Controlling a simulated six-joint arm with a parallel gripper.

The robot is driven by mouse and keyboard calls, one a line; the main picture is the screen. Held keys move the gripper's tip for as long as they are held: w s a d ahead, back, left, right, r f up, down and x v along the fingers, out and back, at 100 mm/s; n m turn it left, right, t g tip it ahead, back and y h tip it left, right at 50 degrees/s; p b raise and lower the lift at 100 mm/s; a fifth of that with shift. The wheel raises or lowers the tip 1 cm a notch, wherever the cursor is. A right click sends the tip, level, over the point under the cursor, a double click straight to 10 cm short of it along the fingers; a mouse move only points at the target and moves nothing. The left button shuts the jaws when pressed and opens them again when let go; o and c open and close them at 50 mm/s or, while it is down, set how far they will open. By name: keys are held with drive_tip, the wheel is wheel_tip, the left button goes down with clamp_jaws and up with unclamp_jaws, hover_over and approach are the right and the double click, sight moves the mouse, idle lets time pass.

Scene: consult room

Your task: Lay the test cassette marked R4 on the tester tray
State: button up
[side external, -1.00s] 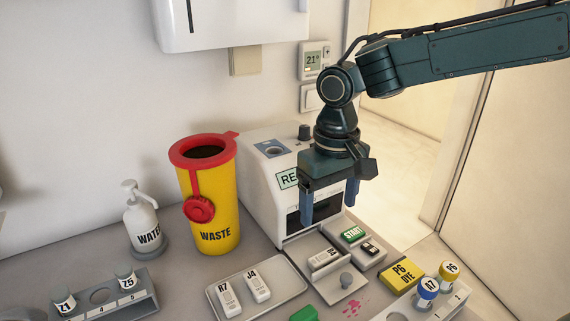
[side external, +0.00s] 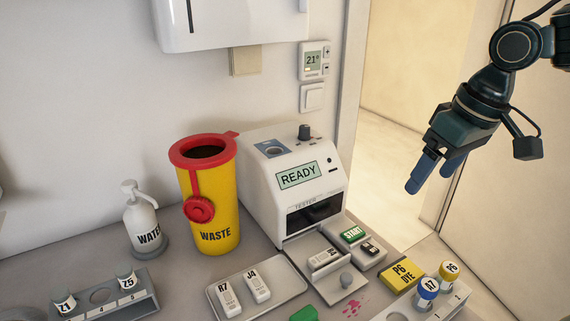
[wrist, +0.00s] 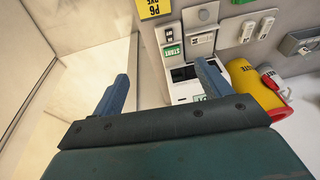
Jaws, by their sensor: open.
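A white test cassette (side external: 325,257) lies on the pulled-out tester tray (side external: 333,281), in front of the tester's dark slot. Its label is turned and too small to read surely. The tester (side external: 270,195) shows READY on its screen. My gripper (side external: 432,178) is open and empty, high up to the right of the tester and well apart from the cassette. In the wrist view my two fingers (wrist: 162,75) are spread with nothing between them, and the tester tray (wrist: 203,15) shows beyond them.
Cassettes R7 (side external: 229,297) and J4 (side external: 257,286) lie on a grey tray (side external: 285,285). The waste bin (side external: 215,210), water bottle (side external: 142,222), START button (side external: 352,234), yellow P6 DYE box (side external: 400,276) and vial racks stand around. The air around my gripper is clear.

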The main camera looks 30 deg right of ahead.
drive_tip(key=s+d+t, duration=0.1)
drive_tip(key=s+d, duration=0.2)
drive_tip(key=s, duration=0.2)
drive_tip(key=s+d+f+t, duration=0.1)
drive_tip(key=s+d, duration=0.2)
drive_tip(key=s, duration=0.3)
drive_tip(key=shift+f+t+h, duration=0.2)
drive_tip(key=shift+t+h, duration=0.1)
drive_tip(key=shift+w, duration=0.1)
